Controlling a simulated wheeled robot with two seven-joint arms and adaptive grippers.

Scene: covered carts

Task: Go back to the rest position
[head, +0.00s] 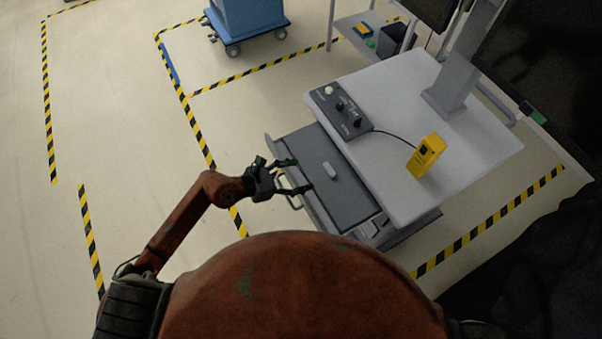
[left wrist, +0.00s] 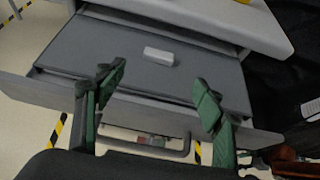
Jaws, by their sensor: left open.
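My left gripper (head: 292,177) is open and empty at the left edge of the cart's drawer. In the left wrist view its two green-and-black fingers (left wrist: 160,92) stand wide apart over the drawer's front edge. The drawer (head: 335,180) is pulled out from under the white cart top (head: 405,110). A dark grey cover fills the drawer, with a small light grey block (head: 330,169) on it; the block also shows in the left wrist view (left wrist: 158,56). A drawer handle (left wrist: 150,145) shows below the fingers. My right gripper is not in view.
On the cart top are a black control box (head: 340,110) with knobs, a cable, and a yellow handheld device (head: 426,155). A grey post (head: 462,70) rises at the back. A blue cart (head: 248,18) stands farther off. Striped floor tape surrounds open floor on the left.

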